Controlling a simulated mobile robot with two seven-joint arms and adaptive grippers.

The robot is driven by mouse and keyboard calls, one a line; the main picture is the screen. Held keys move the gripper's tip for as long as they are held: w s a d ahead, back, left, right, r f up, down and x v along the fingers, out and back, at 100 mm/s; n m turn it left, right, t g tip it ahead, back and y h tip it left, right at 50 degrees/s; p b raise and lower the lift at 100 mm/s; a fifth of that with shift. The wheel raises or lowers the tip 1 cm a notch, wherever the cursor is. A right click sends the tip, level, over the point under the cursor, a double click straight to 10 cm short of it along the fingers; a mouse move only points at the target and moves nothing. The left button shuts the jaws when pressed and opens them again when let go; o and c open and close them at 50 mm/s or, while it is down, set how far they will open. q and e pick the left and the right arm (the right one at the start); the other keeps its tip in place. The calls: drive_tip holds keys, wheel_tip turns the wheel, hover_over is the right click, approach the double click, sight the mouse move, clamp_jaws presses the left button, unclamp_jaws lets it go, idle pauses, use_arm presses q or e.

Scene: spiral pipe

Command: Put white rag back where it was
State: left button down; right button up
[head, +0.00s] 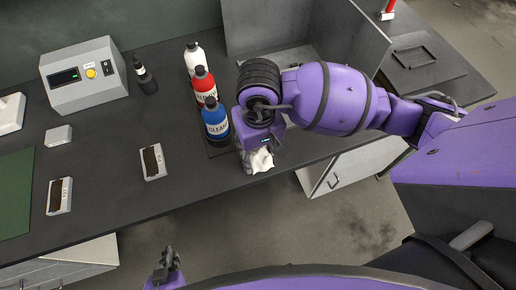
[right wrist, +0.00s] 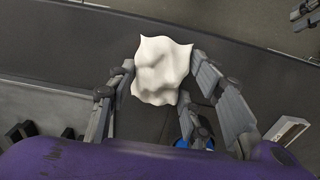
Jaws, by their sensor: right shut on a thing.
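The white rag (head: 262,160) is a small crumpled cloth near the front edge of the dark worktop (head: 108,185), beside the blue bottle. In the right wrist view the rag (right wrist: 162,70) sits between the two fingers of my right gripper (right wrist: 168,82), which is shut on it. My right gripper (head: 252,158) also shows in the head view, below the purple arm, partly hidden by its own wrist. Whether the rag touches the worktop I cannot tell. My left gripper (head: 167,262) is low in the head view, in front of the worktop and away from the rag; its fingers are too small to read.
Blue (head: 215,122), red (head: 204,88) and white (head: 194,60) bottles stand in a row just left of my right gripper. A grey control box (head: 84,76), a small dark bottle (head: 146,78) and grey-white blocks (head: 153,162) are further left.

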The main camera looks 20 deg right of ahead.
sight(258, 151)
drive_tip(key=shift+f, duration=0.3)
drive_tip(key=shift+f, duration=0.15)
drive_tip(key=o, duration=1.1)
wheel_tip(258, 151, up, 12)
drive_tip(key=shift+r, duration=0.25)
